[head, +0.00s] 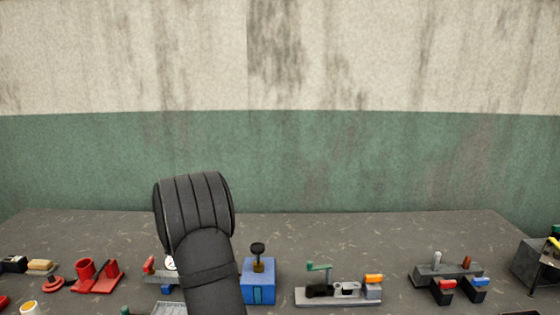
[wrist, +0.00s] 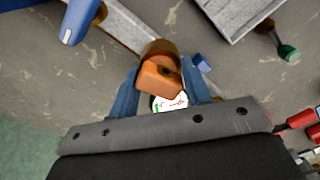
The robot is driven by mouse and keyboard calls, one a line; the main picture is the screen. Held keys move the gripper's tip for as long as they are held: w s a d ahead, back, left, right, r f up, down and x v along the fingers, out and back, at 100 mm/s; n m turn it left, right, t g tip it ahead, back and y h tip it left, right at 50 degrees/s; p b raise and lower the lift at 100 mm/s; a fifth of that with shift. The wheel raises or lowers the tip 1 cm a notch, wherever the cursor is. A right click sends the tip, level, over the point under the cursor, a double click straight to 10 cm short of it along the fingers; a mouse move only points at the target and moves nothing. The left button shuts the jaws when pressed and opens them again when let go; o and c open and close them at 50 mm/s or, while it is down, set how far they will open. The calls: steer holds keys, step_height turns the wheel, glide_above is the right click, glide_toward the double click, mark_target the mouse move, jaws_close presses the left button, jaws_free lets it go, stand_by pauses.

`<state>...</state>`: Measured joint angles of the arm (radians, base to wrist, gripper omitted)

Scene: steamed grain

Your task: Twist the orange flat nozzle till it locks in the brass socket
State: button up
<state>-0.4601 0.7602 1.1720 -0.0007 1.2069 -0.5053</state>
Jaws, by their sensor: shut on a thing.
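In the wrist view the orange flat nozzle (wrist: 158,80) sits between the two blue fingers of my gripper (wrist: 160,66), which is shut on it. The brass socket (wrist: 161,47) shows just beyond the nozzle, at the end of a grey bar. The nozzle overlaps the socket's mouth in the picture; I cannot tell how deep it sits or whether it is locked. In the head view my own dark arm hides the gripper, nozzle and socket.
A white gauge dial (wrist: 172,103) is close by the nozzle. A grey tray (wrist: 228,14) and a blue part (wrist: 79,18) lie near. In the head view a blue box (head: 258,284) stands right of my arm, and red fixtures (head: 97,279) stand left.

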steer(key=shift+f, duration=0.1)
steer(key=m, duration=0.3)
steer(key=shift+s+m, duration=0.1)
steer(key=shift+m, duration=0.2)
steer(key=o, duration=1.3)
steer(key=shift+r, duration=3.55)
